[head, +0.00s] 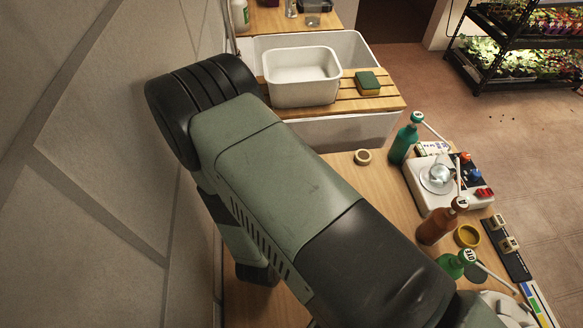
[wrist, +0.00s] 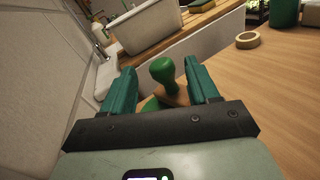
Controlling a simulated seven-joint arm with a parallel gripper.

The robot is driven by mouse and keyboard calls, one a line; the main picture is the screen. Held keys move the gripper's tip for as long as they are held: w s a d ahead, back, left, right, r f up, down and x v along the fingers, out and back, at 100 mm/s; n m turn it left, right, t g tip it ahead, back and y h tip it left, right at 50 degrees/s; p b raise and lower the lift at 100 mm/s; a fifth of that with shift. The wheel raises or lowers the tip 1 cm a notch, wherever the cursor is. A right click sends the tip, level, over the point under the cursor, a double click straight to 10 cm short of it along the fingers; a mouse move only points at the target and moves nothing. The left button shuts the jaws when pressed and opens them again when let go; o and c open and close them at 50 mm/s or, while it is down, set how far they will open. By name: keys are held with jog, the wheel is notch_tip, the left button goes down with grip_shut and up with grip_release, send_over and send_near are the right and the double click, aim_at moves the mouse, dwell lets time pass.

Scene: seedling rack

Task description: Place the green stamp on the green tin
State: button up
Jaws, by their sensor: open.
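The green stamp shows in the wrist view, with a round green knob (wrist: 162,71) above a wooden base (wrist: 174,97). My gripper (wrist: 160,65) is open, with one teal finger on each side of the stamp. I cannot tell whether either finger touches it. A green patch (wrist: 150,104) shows low beside the wooden base, partly hidden by my gripper; it may be the green tin, but I cannot tell. In the head view my arm covers this part of the bench, and neither the stamp nor the gripper's fingers can be made out.
A white basin (head: 302,78) and a sponge (head: 368,83) sit on the slatted board over the sink. A tape roll (head: 363,157) lies on the bench. Bottles, a yellow tin (head: 467,236) and a white device (head: 430,185) crowd the right. The wall is close on the left.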

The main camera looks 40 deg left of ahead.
notch_tip(320, 180, up, 6)
jog(key=shift+w+r, duration=0.15)
jog(key=w+d+r+m+h, duration=1.1)
jog(key=d+r+m+h, duration=0.1)
jog(key=d+r+h, duration=0.25)
jog(key=d+r+m+g+h, duration=0.5)
jog(key=d+m+g, duration=0.2)
jog(key=d, duration=0.5)
jog(key=s+d+r+m+g+y, duration=0.4)
jog(key=s+d+m+g+y, duration=0.1)
jog(key=s+d+m+g, duration=0.45)
jog(key=s+r+m+t+y, duration=0.5)
jog(key=r+m+y, duration=0.2)
jog(key=m, duration=0.2)
jog(key=shift+d+r, duration=0.15)
jog(key=shift+d, duration=0.15)
